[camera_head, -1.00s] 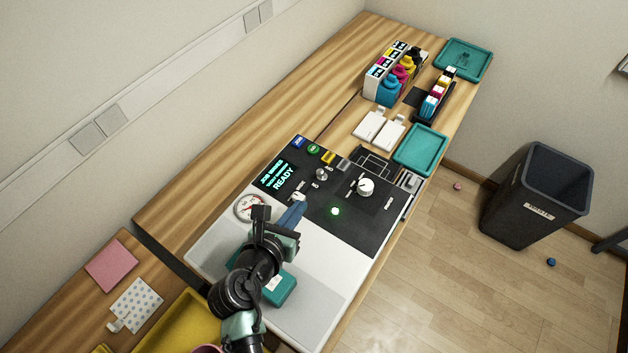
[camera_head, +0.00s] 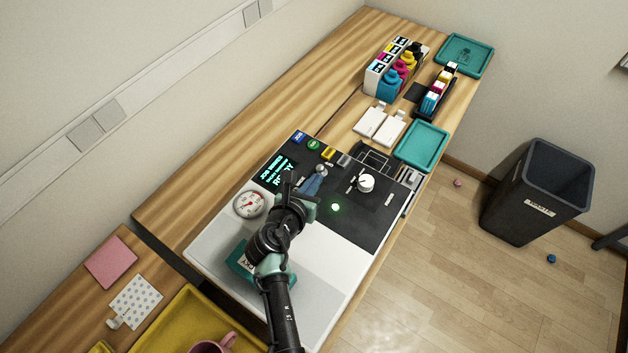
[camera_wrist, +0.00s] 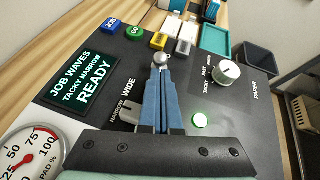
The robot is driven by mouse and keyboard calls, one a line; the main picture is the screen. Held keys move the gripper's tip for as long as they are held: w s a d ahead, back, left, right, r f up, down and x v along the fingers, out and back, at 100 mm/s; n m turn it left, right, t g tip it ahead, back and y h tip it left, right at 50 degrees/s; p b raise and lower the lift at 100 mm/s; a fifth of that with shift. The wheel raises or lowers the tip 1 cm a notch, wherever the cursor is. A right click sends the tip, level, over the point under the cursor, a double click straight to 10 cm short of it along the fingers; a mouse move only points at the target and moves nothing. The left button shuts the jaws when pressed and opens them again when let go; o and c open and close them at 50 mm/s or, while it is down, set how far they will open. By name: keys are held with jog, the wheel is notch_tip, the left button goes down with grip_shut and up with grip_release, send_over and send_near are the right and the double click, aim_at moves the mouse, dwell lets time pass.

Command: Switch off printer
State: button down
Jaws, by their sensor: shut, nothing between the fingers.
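The printer has a black control panel (camera_head: 352,215) on a white body. Its lit display reads "READY" in the wrist view (camera_wrist: 85,82). A silver ball-tipped lever (camera_wrist: 161,60) stands on the panel; its ball also shows in the head view (camera_head: 321,170). My gripper (camera_wrist: 163,78) has blue fingers that are shut and empty; in the head view its fingertips (camera_head: 318,178) are right beside the ball. I cannot tell if they touch it. A green light (camera_head: 335,207) glows on the panel. A white round knob (camera_head: 366,183) is to the lever's right.
Blue, green, yellow and grey buttons line the panel's far edge, including the blue "JOB" button (camera_wrist: 112,26). A dial gauge (camera_head: 250,204) sits at the left. Ink bottles (camera_head: 390,85), teal trays (camera_head: 421,146) and white cartridges stand beyond. A dark bin (camera_head: 536,195) is on the floor.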

jog(key=shift+r, duration=0.15)
jog(key=shift+w+r+p, duration=0.1)
jog(key=shift+r+p, duration=0.1)
jog(key=shift+p, duration=0.7)
jog(key=shift+f, duration=0.1)
